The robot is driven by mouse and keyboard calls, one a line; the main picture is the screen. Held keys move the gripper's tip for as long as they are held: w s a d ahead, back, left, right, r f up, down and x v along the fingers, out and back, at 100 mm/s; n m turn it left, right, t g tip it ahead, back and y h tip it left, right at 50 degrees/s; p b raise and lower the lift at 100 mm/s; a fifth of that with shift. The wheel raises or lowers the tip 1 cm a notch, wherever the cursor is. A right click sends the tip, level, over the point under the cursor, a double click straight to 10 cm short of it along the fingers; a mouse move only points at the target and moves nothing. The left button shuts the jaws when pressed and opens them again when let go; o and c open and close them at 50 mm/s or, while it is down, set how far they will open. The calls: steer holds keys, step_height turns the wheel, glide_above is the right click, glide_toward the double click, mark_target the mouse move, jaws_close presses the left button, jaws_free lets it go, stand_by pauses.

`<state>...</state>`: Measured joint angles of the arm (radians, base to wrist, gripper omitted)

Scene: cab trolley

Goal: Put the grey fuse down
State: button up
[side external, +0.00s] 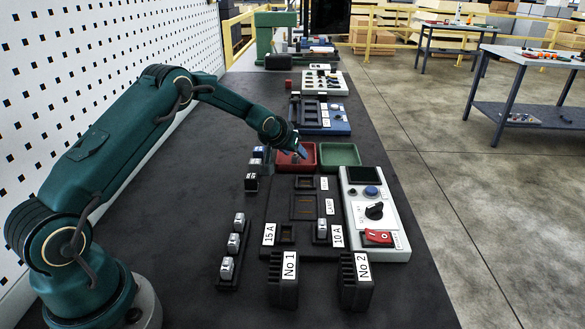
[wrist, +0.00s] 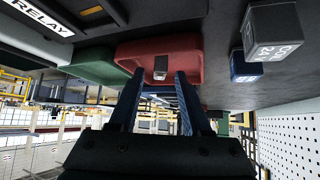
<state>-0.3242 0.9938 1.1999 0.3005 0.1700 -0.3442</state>
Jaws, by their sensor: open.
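My gripper (side external: 301,151) is over the red tray (side external: 309,163), pointing down. In the wrist view its two blue fingers (wrist: 158,82) are apart, with a gap between them. A small grey piece that looks like the grey fuse (wrist: 160,74) shows in that gap, against the red tray (wrist: 190,57). I cannot tell whether it rests on the tray floor. In the side view the fuse is too small and too close to the fingers to make out clearly.
A green tray (side external: 341,154) stands right of the red one. Dark and blue-topped blocks (side external: 252,182) stand left of it. The panel (side external: 290,229) with 15 A and 10 A labels, the white switch box (side external: 372,210) and the No 1 and No 2 racks (side external: 283,283) are nearer.

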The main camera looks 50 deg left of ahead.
steer(key=s+d+r+m, duration=0.1)
steer(key=s+d+r, duration=0.35)
steer(key=s, duration=0.25)
steer(key=s+d+r+g+h, duration=0.1)
steer(key=s+d+r, duration=0.2)
steer(key=s+r, duration=0.3)
steer(key=s+d+r+m, duration=0.1)
steer(key=s+d+r, duration=0.3)
steer(key=s, duration=0.3)
steer(key=s+d+m+h, duration=0.1)
steer(key=s+d, duration=0.2)
steer(key=s, duration=0.4)
steer(key=s+d+f+m+g+h, duration=0.1)
steer(key=s+d, duration=0.2)
steer(key=s, duration=0.4)
steer(key=shift+s+d+f+m+g+h, duration=0.15)
steer(key=shift+d+f+m+g+h, duration=0.05)
steer(key=shift+m+g+h, duration=0.1)
